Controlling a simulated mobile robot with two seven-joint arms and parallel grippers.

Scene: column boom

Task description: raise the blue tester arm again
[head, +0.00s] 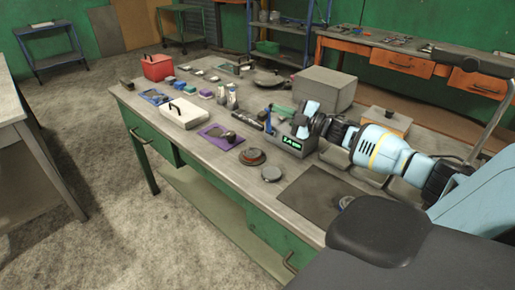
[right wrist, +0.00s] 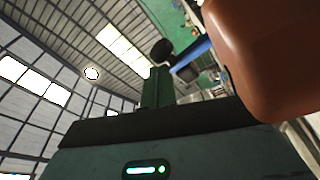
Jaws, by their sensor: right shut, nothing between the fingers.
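The tester (head: 291,143), a dark box with a lit green display, stands on the workbench. A thin blue piece (head: 269,120), apparently its arm, shows at its left end. In the right wrist view the tester's body (right wrist: 95,160) fills the bottom, with a green post (right wrist: 157,88) behind it. The blue arm (right wrist: 192,53) slants up to the right beside the post, near a dark round knob (right wrist: 162,50). My right gripper (head: 303,122) is just above and behind the tester, shut and empty; its fingertips are mostly hidden. I cannot tell whether it touches the arm. My left gripper is out of view.
On the bench (head: 190,152) are a grey box (head: 325,88), a white case (head: 183,113), a purple mat (head: 212,131), a red bin (head: 157,67) and a dark mat (head: 312,196). A brown rounded shape (right wrist: 268,55) covers the right wrist view's upper right.

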